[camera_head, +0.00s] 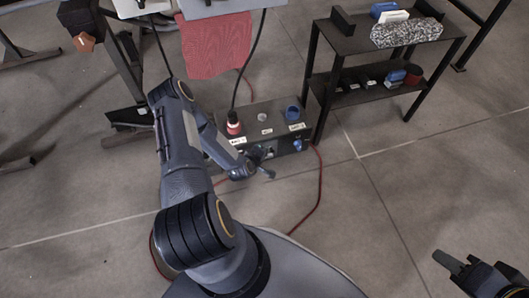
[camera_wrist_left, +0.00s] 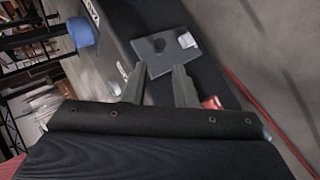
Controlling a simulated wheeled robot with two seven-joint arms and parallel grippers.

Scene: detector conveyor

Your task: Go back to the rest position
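My left arm reaches down from the bottom of the head view to a dark box (camera_head: 267,115) with white labels, a red-topped part (camera_head: 233,123) and a blue part (camera_head: 293,112). My left gripper (camera_head: 266,168) is at the front of this box, small and partly hidden by the arm. In the left wrist view its two fingers (camera_wrist_left: 158,76) are apart with nothing held between them. A grey plate with a round hole (camera_wrist_left: 163,50) lies beyond the fingertips. My right gripper (camera_head: 462,264) is at the lower right of the head view, over bare floor, with its fingers apart and empty.
A black two-level shelf (camera_head: 338,45) with several items stands at the upper right. A red cloth (camera_head: 214,45) hangs at the top. A red cable (camera_head: 320,185) runs over the floor beside the box.

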